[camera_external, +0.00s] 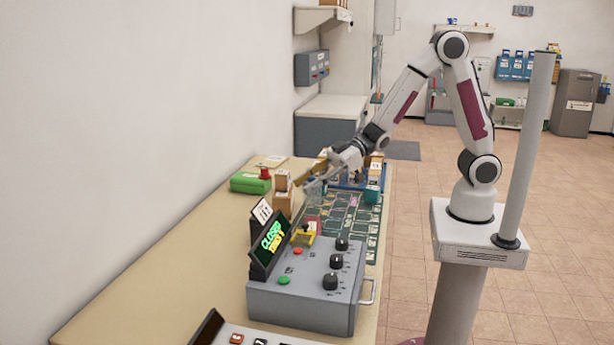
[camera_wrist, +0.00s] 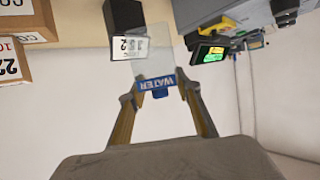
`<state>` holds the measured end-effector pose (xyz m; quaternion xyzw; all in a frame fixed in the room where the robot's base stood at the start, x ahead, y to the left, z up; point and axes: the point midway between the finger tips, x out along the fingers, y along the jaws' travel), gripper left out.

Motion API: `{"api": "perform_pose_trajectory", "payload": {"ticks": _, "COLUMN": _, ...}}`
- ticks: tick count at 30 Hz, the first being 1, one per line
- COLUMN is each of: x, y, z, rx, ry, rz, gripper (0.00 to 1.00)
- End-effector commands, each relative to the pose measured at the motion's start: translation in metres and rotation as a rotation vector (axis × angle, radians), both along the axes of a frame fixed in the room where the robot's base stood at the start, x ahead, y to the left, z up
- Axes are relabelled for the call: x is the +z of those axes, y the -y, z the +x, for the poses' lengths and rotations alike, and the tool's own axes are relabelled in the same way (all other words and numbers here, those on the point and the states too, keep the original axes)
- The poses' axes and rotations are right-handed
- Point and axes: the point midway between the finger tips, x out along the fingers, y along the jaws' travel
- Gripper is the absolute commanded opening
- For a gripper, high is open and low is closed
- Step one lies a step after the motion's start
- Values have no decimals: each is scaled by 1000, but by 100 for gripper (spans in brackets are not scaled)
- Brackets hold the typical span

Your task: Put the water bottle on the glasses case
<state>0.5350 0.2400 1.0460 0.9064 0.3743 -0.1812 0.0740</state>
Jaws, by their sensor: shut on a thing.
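The water bottle (camera_wrist: 153,50) is clear, with a blue WATER label and blue cap, in the wrist view. My gripper (camera_wrist: 159,87) is shut on it near the label and cap. In the external view my gripper (camera_external: 325,172) reaches over the table's far part, and the pale bottle (camera_external: 314,190) shows faintly at its fingers. A green case (camera_external: 249,184), which may be the glasses case, lies on the table left of my gripper, with a red item beside or on it. I cannot make out that case in the wrist view.
Small brown boxes (camera_external: 283,192) stand between the green case and my gripper. A green gridded mat (camera_external: 350,215) lies below and right. A grey control box (camera_external: 310,285) with knobs and a lit CLOSED sign (camera_external: 271,240) stands nearer. The table's left part (camera_external: 170,255) is bare.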

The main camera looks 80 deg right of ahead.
Motion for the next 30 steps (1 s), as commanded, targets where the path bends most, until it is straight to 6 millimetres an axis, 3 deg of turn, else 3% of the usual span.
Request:
{"api": "perform_pose_trajectory", "payload": {"ticks": 9, "x": -32, "y": 0, "z": 0, "rx": 1, "ry": 0, "rz": 0, "gripper": 18}}
{"api": "perform_pose_trajectory", "payload": {"ticks": 24, "x": -36, "y": 0, "z": 0, "rx": 1, "ry": 0, "rz": 0, "gripper": 18}}
{"api": "perform_pose_trajectory", "payload": {"ticks": 30, "x": -48, "y": 0, "z": 0, "rx": 1, "ry": -2, "rz": 0, "gripper": 18}}
